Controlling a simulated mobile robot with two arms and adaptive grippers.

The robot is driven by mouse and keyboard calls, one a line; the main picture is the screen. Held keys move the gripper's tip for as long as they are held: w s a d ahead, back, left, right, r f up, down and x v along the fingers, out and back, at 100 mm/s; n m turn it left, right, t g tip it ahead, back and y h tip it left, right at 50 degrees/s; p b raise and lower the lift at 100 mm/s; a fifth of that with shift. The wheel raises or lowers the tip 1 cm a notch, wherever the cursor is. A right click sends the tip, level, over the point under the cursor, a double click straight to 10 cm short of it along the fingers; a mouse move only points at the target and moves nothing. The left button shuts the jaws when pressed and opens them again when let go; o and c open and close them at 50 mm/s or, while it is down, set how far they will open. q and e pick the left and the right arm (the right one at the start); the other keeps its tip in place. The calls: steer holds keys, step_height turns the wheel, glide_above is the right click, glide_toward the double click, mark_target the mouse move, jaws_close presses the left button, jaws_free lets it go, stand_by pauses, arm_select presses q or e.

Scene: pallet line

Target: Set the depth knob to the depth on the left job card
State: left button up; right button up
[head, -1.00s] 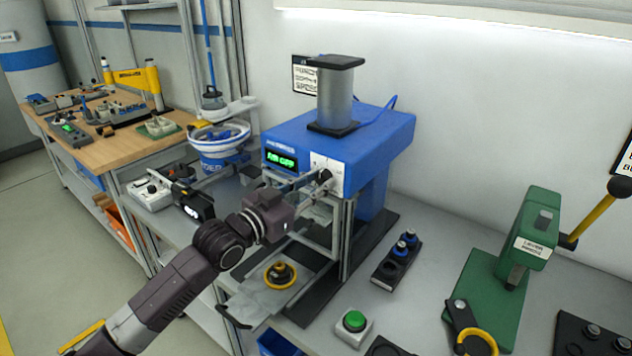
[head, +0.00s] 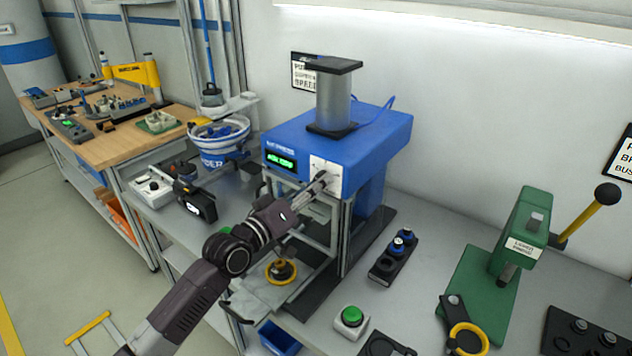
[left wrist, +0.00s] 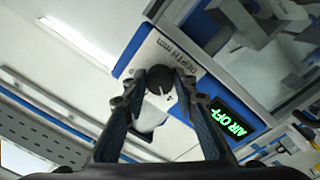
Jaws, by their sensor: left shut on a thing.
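The dark depth knob (left wrist: 159,79) sits on the white dial plate (left wrist: 178,55), marked "DEPTH mm", on the front of the blue press (head: 360,145). My left gripper (left wrist: 159,82) is shut on the knob, with a fingertip on each side. In the head view my left gripper (head: 322,181) reaches the dial plate and covers the knob. A pale pointer mark shows on the knob; the number it points at is not readable. A white job card (head: 304,73) hangs on the wall behind the press, partly covered; its depth figure is not readable. My right gripper is out of view.
A green "AIR OFF" display (left wrist: 231,121) is beside the dial plate. Below stand a yellow-ringed fixture (head: 281,272), a green button (head: 352,316) and a black tray (head: 396,258) with blue-topped parts. A green lever press (head: 505,250) stands right, near another card (head: 622,160).

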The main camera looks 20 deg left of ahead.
arm_select(q)
steer(key=shift+n, duration=0.6)
steer(key=o, duration=1.2)
steer(key=shift+c, duration=0.2)
steer(key=v, duration=1.2)
